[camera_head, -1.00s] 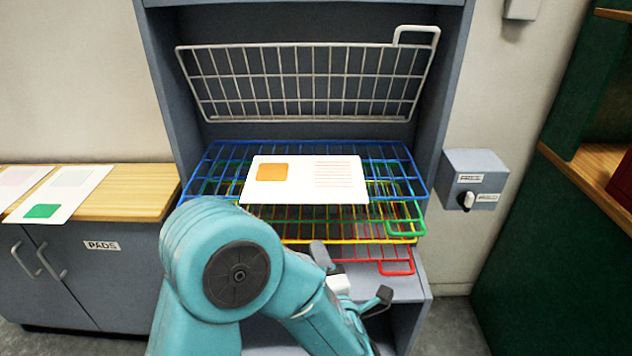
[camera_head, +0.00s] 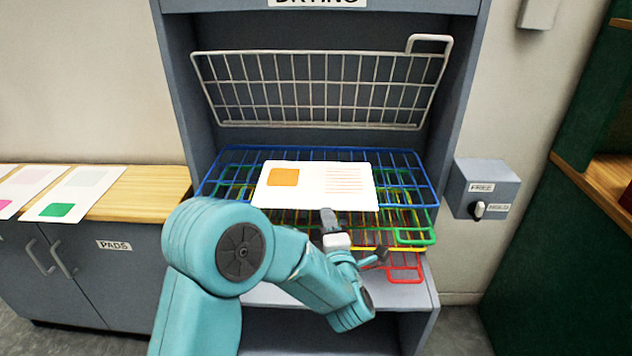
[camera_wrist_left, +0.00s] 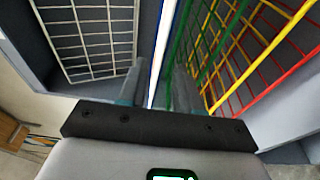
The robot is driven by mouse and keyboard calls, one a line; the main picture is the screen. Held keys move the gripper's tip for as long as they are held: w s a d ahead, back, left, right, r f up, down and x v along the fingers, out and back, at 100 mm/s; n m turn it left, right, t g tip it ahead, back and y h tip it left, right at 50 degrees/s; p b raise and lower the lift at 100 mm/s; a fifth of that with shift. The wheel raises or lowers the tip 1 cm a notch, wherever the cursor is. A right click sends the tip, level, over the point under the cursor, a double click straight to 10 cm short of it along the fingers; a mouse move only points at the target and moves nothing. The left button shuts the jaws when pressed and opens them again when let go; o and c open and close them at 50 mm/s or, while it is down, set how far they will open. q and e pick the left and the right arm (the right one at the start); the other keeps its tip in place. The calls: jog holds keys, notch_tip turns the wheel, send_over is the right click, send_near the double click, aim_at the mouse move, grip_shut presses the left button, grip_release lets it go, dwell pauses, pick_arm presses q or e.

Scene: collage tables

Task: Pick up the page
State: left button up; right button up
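The page (camera_head: 308,183), a white sheet with an orange square and faint orange lines, lies flat on the blue wire rack (camera_head: 430,190). My left gripper (camera_head: 353,238) is at the page's front edge, right of its middle. One finger overlaps the front edge in the head view; the other is lower and to the right. In the left wrist view the page (camera_wrist_left: 160,50) shows edge-on as a thin white strip between the spread fingers of my left gripper (camera_wrist_left: 157,88). The fingers look apart from it. My right gripper is out of view.
Green, yellow and red racks (camera_head: 405,272) are stacked below the blue one. A raised white wire rack (camera_head: 320,90) hangs above. A grey box with a knob (camera_head: 487,188) is on the right. Other sheets (camera_head: 70,192) lie on the wooden counter (camera_head: 140,195) at left.

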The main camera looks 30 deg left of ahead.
pick_arm(q)
jog(key=x, duration=0.3)
jog(key=shift+w+a, duration=0.25)
jog(key=shift+a, duration=0.1)
jog(key=shift+c, duration=0.3)
jog(key=shift+f, duration=0.1)
grip_shut()
